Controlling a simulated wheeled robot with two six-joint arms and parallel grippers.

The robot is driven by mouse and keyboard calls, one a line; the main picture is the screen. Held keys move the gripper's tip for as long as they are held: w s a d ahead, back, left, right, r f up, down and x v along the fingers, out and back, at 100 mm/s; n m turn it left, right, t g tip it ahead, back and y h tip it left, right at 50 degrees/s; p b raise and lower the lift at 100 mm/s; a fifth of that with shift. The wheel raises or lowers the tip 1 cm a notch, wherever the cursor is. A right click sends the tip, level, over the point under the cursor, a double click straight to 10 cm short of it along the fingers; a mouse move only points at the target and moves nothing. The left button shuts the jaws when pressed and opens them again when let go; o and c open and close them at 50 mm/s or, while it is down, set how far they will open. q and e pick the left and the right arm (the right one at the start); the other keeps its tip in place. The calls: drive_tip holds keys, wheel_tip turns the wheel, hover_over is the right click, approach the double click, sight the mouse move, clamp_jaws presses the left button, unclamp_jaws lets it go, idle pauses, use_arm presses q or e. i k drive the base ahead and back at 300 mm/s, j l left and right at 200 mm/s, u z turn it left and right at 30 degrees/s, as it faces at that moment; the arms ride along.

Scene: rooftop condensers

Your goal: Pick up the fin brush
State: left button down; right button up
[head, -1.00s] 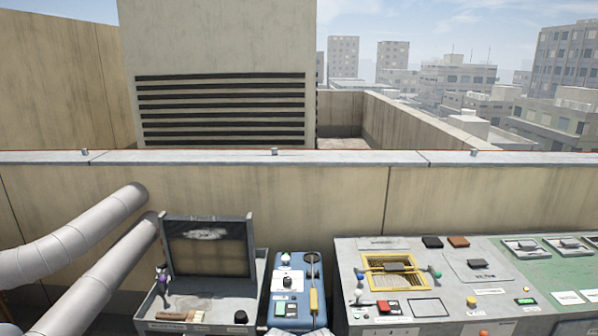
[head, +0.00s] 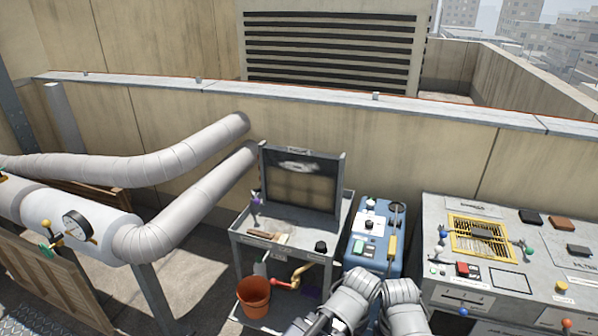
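What looks like the fin brush (head: 258,237), a small brown wooden piece with a pale part, lies on the top of a grey cart (head: 285,238), near its front left. It is small, so I cannot be sure of its bristles. Grey rounded links of my arms show at the bottom centre, in front of the blue unit. Neither of my grippers can be made out.
A dark-framed panel (head: 298,183) stands at the back of the cart. A purple-topped tool (head: 256,200) and a black knob (head: 320,247) are near the brush. An orange bucket (head: 253,297) sits below. A blue unit (head: 377,230) and a grey bench (head: 450,298) stand to the right.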

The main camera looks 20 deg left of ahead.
sight(278, 237)
drive_tip(key=i+j, duration=0.4)
drive_tip(key=j, duration=0.15)
drive_tip(key=i+j, duration=0.35)
drive_tip(key=j, duration=0.2)
drive_tip(key=i+j, duration=0.4)
drive_tip(key=j, duration=0.15)
drive_tip(key=u, duration=0.05)
